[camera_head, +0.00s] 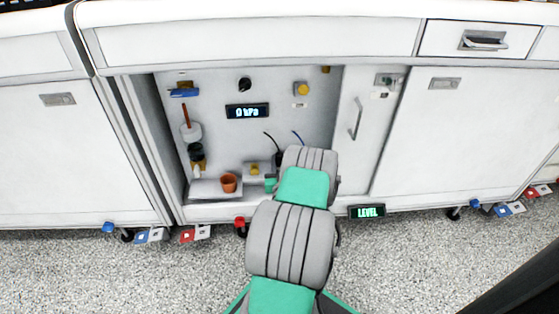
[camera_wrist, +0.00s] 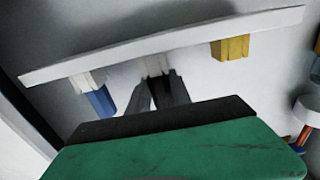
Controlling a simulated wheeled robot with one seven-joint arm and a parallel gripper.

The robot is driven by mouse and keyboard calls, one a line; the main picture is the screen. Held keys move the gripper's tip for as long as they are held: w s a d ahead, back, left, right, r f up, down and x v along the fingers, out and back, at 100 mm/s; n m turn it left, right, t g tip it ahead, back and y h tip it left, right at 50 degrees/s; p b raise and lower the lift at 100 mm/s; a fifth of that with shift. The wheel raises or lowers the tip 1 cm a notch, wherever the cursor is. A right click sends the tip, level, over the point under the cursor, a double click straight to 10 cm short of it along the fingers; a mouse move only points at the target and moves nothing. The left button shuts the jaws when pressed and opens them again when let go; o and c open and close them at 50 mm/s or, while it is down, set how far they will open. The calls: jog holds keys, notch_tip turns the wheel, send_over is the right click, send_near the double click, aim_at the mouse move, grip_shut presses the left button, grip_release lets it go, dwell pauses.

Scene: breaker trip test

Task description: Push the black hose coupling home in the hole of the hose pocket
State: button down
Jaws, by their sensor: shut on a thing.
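The hose pocket shows in the wrist view as a long pale bar (camera_wrist: 120,53) crossing the picture, upside down compared with the head view. A blue coupling (camera_wrist: 100,100) and a yellow coupling (camera_wrist: 232,47) stand at it on either side. My gripper (camera_wrist: 156,82) has its two dark fingers close together at the middle of the bar, between these two. The fingers are shut on what appears to be the black hose coupling, which they mostly hide. A black hose (camera_head: 271,138) curves to this spot in the head view. My arm hides the fingers there, and I cannot tell how deep the coupling sits.
The open bay's back panel carries a "0 kPa" display (camera_head: 247,111) and a yellow knob (camera_head: 301,88). A red-handled tool (camera_head: 186,116) sits in a holder farther left. A door (camera_head: 362,125) bounds the right side.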

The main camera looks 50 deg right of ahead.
jog(key=c, duration=1.1)
grip_release()
jog(key=shift+f, duration=0.1)
jog(key=shift+s+a, duration=0.1)
jog(key=v, duration=0.7)
jog(key=shift+s+a, duration=0.2)
jog(key=shift+w, duration=0.1)
